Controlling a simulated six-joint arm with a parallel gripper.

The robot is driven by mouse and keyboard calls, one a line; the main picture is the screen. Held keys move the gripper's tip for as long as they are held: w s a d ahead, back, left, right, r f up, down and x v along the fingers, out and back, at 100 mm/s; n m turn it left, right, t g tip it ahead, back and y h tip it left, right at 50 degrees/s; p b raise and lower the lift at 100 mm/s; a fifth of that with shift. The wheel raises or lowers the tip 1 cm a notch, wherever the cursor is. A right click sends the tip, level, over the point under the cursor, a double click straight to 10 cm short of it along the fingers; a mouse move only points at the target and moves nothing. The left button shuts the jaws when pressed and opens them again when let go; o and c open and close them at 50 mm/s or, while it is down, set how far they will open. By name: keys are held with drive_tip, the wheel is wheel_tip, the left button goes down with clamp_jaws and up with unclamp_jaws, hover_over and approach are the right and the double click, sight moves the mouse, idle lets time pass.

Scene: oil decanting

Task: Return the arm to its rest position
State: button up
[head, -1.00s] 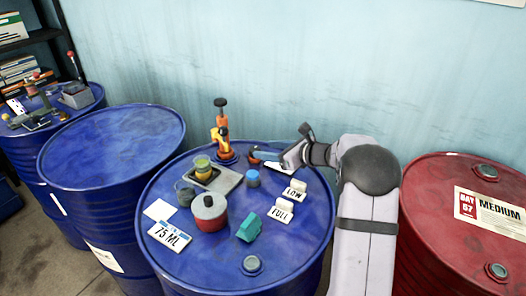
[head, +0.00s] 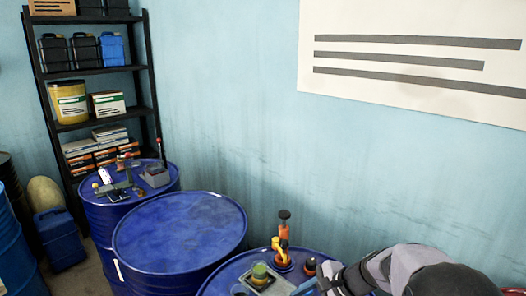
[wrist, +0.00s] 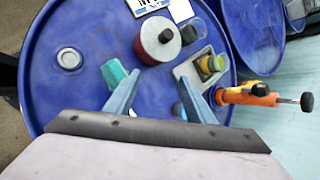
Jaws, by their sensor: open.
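My gripper (wrist: 159,78) hangs over the blue drum top (wrist: 85,25), its two blue-grey fingers apart with nothing held between them. In the head view my gripper (head: 308,287) is at the bottom edge, right of the small cup, and mostly cut off. In the wrist view a teal block (wrist: 114,74) lies by the left finger. A red pot with a grey lid (wrist: 158,38) stands beyond the fingertips. A yellow-green cup (wrist: 211,63) stands on a grey plate, right of the right finger. Whether the fingers touch anything is unclear.
An orange pump with a black knob (head: 283,250) stands upright on the drum. An empty-topped blue drum (head: 180,240) is to its left, with a third drum (head: 130,190) carrying tools behind. A black shelf (head: 95,75) stands at the back left. A wall sign (head: 415,55) hangs right.

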drive_tip(key=s+d+r+n+g+h+p, duration=0.25)
drive_tip(key=s+r+n+p, duration=0.3)
drive_tip(key=s+n, duration=0.4)
drive_tip(key=s+d+r+n+g+h+p, duration=0.15)
drive_tip(key=s+r+n+h+p, duration=0.4)
drive_tip(key=s, duration=0.65)
wheel_tip(320, 180, down, 7)
drive_tip(key=n+y+b, duration=0.1)
drive_tip(key=b, duration=0.3)
drive_tip(key=shift+w+d+r+y+b, duration=0.2)
drive_tip(key=shift+y+b, duration=0.1)
drive_tip(key=shift+b, duration=0.1)
